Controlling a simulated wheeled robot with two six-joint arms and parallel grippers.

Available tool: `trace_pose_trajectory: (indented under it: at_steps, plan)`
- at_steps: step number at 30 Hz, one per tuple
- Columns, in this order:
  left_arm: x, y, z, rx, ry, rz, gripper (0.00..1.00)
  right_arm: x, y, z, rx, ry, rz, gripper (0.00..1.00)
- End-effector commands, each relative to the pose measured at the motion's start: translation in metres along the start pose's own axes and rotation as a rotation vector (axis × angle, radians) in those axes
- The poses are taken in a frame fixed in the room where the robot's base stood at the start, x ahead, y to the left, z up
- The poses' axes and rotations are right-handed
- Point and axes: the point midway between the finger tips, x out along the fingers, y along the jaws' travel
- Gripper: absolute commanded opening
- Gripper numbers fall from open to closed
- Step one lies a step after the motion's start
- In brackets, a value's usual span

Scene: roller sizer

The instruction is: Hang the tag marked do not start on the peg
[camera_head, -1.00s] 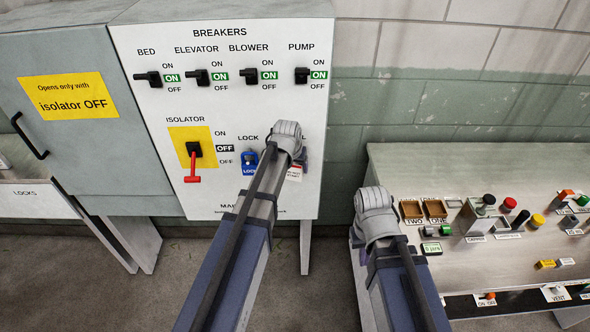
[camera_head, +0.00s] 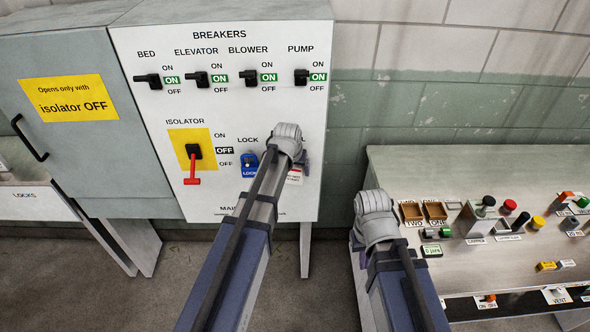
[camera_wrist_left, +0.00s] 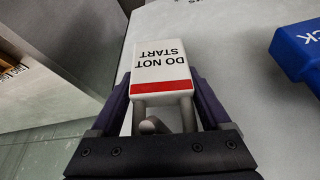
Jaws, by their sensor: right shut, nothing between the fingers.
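The tag marked do not start is white with black letters and a red band. It shows in the left wrist view (camera_wrist_left: 160,68) and small in the head view (camera_head: 294,177). My left gripper (camera_head: 292,158) is at the cabinet front. In the left wrist view its fingers (camera_wrist_left: 164,85) are on both sides of the tag, closed on it. A grey loop (camera_wrist_left: 188,114) extends from the tag toward the palm, and a round grey peg end (camera_wrist_left: 149,125) shows at the loop; whether it passes through is unclear. My right gripper (camera_head: 373,200) is shut and empty.
A blue lock (camera_head: 249,165) hangs left of my left gripper. The isolator's red handle (camera_head: 192,168) points down, and breaker switches line the panel (camera_head: 225,115) above. A bench (camera_head: 415,165) with bins, buttons and labels stands at the right.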

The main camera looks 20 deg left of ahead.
Motion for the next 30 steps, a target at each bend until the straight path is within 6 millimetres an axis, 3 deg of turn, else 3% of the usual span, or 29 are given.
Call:
trace_pose_trajectory:
  at_steps: [17, 23, 30]
  plan:
    - [-0.004, -0.006, -0.005, 0.002, 0.009, -0.012, 1.0, -0.005, 0.001, 0.0, 0.0, 0.0, 0.0, 0.0]
    - [-0.023, -0.005, -0.006, 0.003, 0.009, -0.012, 1.0, -0.022, 0.002, 0.001, 0.0, 0.0, 0.0, 0.0]
    - [-0.058, -0.002, -0.003, 0.002, 0.005, -0.007, 1.0, -0.054, 0.005, 0.003, -0.001, 0.0, 0.0, 0.0]
